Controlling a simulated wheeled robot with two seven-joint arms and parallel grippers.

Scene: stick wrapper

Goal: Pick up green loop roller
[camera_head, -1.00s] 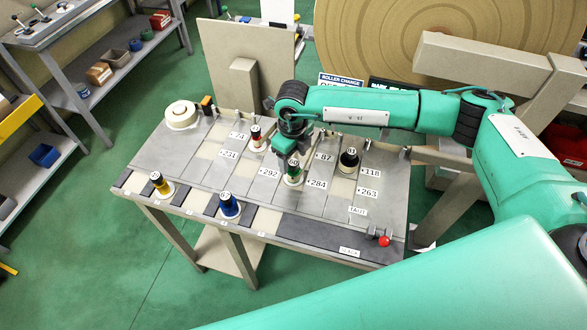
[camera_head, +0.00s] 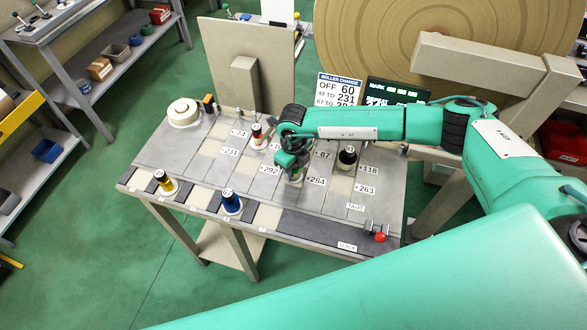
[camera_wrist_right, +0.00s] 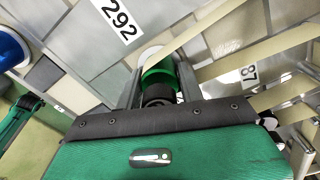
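The green roller (camera_wrist_right: 160,76) stands between the two fingers of my right gripper (camera_wrist_right: 162,82) in the wrist view, its dark top close to the palm. Whether the fingers press on it or only flank it, I cannot tell. In the head view my right gripper (camera_head: 294,166) is down over the roller's spot on the table (camera_head: 210,172) and hides most of it; its pale base (camera_head: 296,181) shows below. My left gripper is not in view.
A red roller (camera_head: 257,134) stands just left of the gripper, a black one (camera_head: 347,158) just right. Yellow (camera_head: 165,182) and blue (camera_head: 231,202) rollers stand at the front edge. Pale strips (camera_wrist_right: 230,62) run beside the fingers. A red knob (camera_head: 380,237) is at front right.

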